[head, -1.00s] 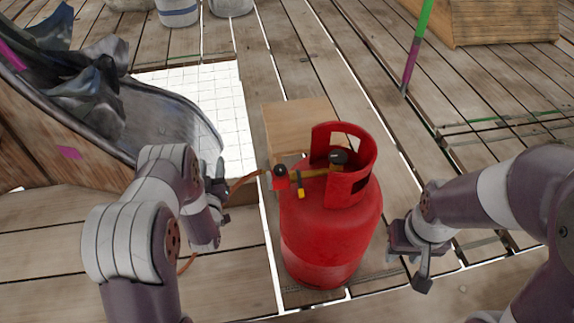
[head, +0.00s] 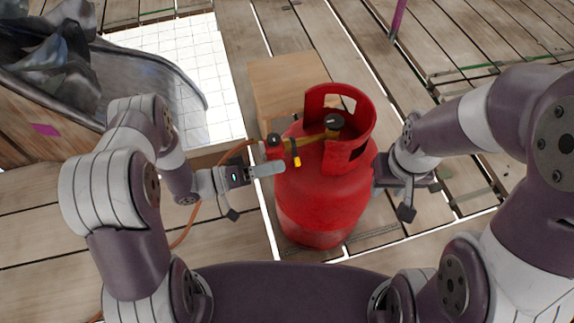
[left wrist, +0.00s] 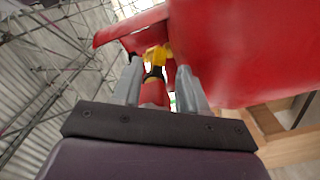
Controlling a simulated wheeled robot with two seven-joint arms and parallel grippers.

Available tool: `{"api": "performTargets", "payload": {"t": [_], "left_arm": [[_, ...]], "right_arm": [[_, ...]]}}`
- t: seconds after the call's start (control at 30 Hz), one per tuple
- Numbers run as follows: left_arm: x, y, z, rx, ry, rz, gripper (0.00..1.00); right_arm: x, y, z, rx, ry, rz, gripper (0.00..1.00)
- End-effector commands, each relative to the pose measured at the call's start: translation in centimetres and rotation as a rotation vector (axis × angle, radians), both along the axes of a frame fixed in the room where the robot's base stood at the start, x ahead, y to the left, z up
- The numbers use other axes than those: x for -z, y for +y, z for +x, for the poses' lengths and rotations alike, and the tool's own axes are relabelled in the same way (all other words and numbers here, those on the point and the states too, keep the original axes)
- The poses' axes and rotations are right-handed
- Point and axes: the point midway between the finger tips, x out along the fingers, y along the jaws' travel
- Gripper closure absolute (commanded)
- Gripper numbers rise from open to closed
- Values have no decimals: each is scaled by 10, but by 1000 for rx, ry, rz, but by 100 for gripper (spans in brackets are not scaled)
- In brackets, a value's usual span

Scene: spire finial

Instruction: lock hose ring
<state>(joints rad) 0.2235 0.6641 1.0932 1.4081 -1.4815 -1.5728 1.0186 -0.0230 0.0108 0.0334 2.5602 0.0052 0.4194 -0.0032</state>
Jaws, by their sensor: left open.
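The red gas cylinder (head: 318,200) stands upright in the head view, with a guard collar (head: 362,125) around its black-knobbed valve (head: 334,121). A brass fitting runs left to a red regulator (head: 274,147) with a yellow lever (head: 296,160); an orange hose (head: 225,157) leads away left. I cannot make out a separate hose ring. My left gripper (head: 278,168) is open just below the regulator. In the left wrist view its fingers (left wrist: 160,88) stand apart, with yellow and red parts (left wrist: 155,57) seen between and beyond them. My right gripper (head: 380,175) is at the cylinder's right side; its fingers are partly hidden.
A wooden box (head: 285,85) stands right behind the cylinder. A curved grey sheet (head: 150,85) and a white tiled panel (head: 195,60) are at the left. The plank floor (head: 480,100) has open gaps. A purple pole (head: 398,20) stands at the back.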

Motion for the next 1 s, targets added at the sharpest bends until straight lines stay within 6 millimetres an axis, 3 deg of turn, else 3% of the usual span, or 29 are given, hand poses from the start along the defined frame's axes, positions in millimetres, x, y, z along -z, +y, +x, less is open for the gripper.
{"api": "performTargets", "payload": {"t": [0.2,0.6,0.73,0.9,1.0], "left_arm": [[2,-30,9,2,-2,1,57],[-1,-37,12,-1,-2,1,57],[0,-37,12,-1,-2,1,100],[0,-36,13,-1,-16,6,100],[4,-35,15,-1,-121,39,100]], "right_arm": [[12,0,0,0,0,0,62],[13,0,0,0,0,0,62],[13,0,0,0,0,0,62],[12,0,0,0,0,0,62],[9,0,0,0,0,0,62]]}}
